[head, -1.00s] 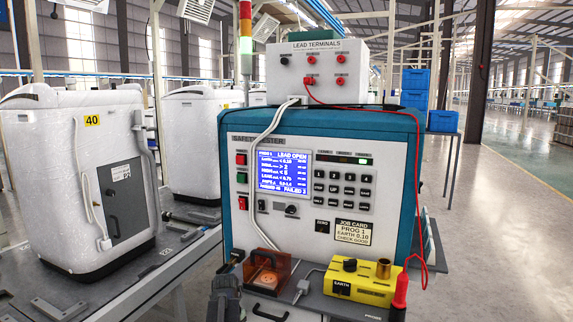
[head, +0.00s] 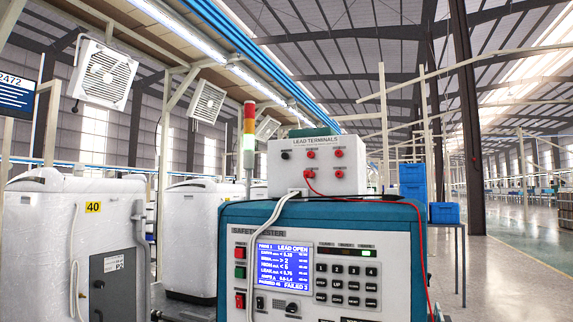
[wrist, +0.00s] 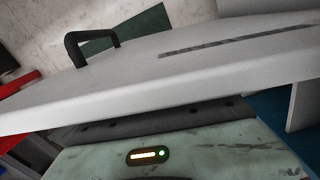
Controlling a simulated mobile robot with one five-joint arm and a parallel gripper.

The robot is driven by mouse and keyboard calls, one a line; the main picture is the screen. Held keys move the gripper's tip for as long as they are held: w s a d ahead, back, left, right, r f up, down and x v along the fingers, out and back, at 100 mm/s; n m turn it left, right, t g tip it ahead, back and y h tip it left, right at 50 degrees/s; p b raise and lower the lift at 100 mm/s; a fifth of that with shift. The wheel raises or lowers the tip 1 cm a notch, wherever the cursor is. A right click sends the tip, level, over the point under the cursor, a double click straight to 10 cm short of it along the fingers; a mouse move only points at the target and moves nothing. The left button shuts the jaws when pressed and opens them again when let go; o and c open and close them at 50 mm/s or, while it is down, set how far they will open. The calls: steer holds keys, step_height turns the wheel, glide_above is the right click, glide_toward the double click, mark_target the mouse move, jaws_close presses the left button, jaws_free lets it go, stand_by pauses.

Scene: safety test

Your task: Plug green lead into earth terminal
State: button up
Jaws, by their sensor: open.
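The white lead terminals box (head: 350,183) stands on top of the blue-cased safety tester (head: 225,214) in the head view. Its front has a black socket (head: 286,155) at left and several red sockets; their small labels are unreadable. A red lead (head: 419,232) runs from a lower red socket and down the tester's right side. A white cable (head: 262,232) arches over the tester's top edge. I cannot make out a green lead. My gripper's fingers show in neither current view.
The tester's screen (head: 285,268) reads LEAD OPEN. A signal tower (head: 249,133) stands behind it. White machines (head: 70,240) fill the left; blue crates (head: 413,182) stand on a table at right, with open floor beyond. The wrist view shows a grey slab (wrist: 190,75) with a black handle.

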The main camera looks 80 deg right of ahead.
stand_by(0.3)
jaws_close()
stand_by(1.2)
steer(key=shift+r, duration=0.1)
steer(key=shift+r+p, duration=2.95)
steer(key=shift+p, duration=0.1)
step_height(320, 180, up, 44)
steer(key=p, duration=4.3)
steer(key=shift+f+p, duration=0.2)
steer(key=shift+p, duration=0.15)
